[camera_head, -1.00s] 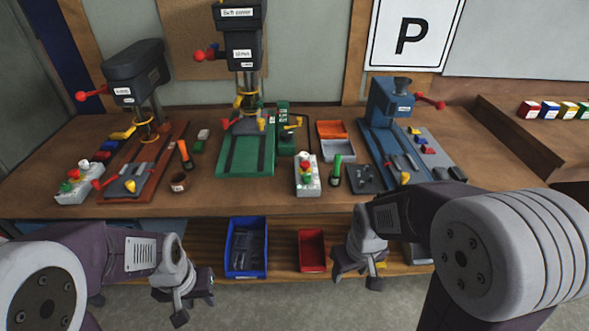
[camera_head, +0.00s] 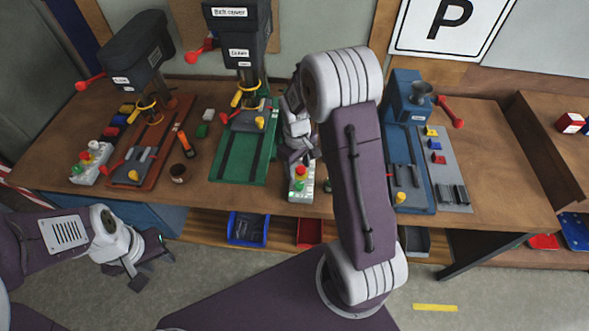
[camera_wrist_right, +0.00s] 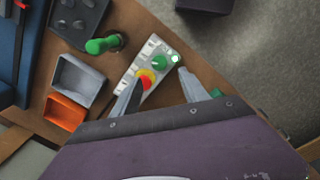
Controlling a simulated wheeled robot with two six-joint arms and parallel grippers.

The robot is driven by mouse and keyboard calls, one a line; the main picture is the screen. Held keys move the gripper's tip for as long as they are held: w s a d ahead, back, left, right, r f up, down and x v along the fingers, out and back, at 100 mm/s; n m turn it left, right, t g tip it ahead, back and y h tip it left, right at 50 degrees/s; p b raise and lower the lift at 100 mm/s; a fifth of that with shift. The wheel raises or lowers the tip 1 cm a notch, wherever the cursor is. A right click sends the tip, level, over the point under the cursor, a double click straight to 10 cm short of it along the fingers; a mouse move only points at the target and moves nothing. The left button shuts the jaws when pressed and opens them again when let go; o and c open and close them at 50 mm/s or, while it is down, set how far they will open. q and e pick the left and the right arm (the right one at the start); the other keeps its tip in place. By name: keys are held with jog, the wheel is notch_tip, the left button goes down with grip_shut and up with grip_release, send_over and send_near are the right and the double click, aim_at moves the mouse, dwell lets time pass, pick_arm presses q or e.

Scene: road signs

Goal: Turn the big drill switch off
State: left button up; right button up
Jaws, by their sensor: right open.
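The tall dark drill press (camera_head: 238,42) with a green base (camera_head: 240,152) stands at the table's middle back. A white switch box (camera_head: 307,193) sits at the front right of that base. In the right wrist view the box (camera_wrist_right: 152,48) carries a red knob on yellow (camera_wrist_right: 146,79), a green knob (camera_wrist_right: 159,63) and a small pale round spot. My right gripper (camera_head: 299,160) is open over the box; its fingers (camera_wrist_right: 162,80) lie either side of the box's near end, and contact cannot be told. My left gripper (camera_head: 151,266) is open and empty in front of the table.
Another switch box (camera_head: 92,160) stands at the left by a smaller drill (camera_head: 138,55). A blue machine (camera_head: 405,98) is at the right. In the right wrist view a green-handled tool (camera_wrist_right: 103,45) and grey and orange trays (camera_wrist_right: 78,82) lie beside the box.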

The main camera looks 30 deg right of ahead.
aim_at(299, 184)
jog(key=f, duration=0.2)
jog(key=f+p, duration=0.1)
jog(key=f, duration=0.5)
jog(key=shift+d+p, duration=0.25)
jog(key=shift+p, duration=0.05)
jog(key=shift+a+f, duration=0.1)
jog(key=shift+f, duration=0.35)
grip_shut()
